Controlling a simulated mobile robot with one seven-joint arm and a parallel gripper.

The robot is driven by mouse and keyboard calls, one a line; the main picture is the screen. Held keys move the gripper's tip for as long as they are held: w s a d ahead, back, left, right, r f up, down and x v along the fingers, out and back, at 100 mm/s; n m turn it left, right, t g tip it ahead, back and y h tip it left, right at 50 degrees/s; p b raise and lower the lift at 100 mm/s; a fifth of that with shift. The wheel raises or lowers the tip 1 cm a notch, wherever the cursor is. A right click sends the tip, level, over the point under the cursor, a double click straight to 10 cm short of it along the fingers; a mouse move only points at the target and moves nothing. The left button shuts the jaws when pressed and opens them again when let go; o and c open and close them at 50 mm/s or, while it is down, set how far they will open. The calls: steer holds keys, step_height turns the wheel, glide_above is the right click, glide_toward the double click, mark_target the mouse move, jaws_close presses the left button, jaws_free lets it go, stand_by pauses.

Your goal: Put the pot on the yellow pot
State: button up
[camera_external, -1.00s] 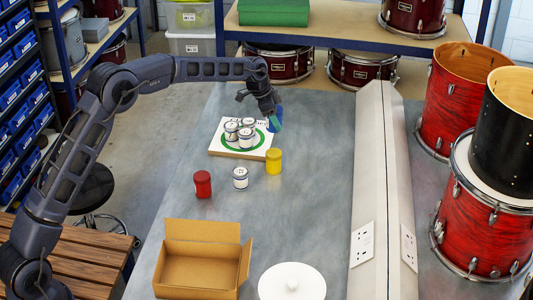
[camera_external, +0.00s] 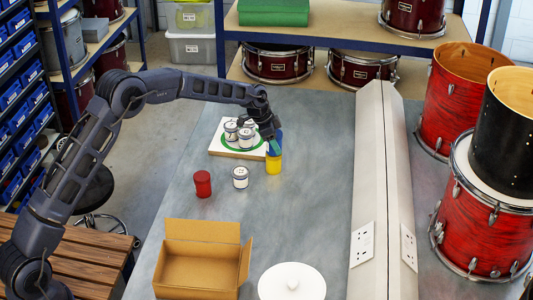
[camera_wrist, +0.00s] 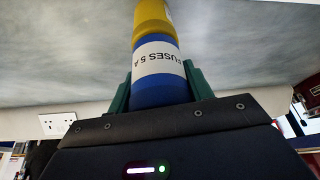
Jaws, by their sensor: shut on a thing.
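My gripper (camera_external: 272,143) is shut on a blue pot (camera_external: 278,138), which is over the yellow pot (camera_external: 273,165) on the bench. In the wrist view the blue pot (camera_wrist: 158,72) has a white label reading "FUSES 5 A" and sits between the green fingers. The yellow pot (camera_wrist: 152,18) shows just beyond it, closely in line. The blue pot's lower end looks at or very near the yellow pot's top. I cannot tell whether they touch. The gripper hides part of the blue pot in the external view.
A white board with a green ring (camera_external: 226,150) bears white pots (camera_external: 231,131) just left of the gripper. A red pot (camera_external: 203,183) and another white pot (camera_external: 240,178) stand in front.

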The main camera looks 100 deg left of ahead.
steer(key=o, duration=1)
steer(key=shift+f, duration=0.1)
steer(key=v, duration=1.2)
steer(key=shift+w+d, duration=0.1)
steer(key=shift+w, duration=0.05)
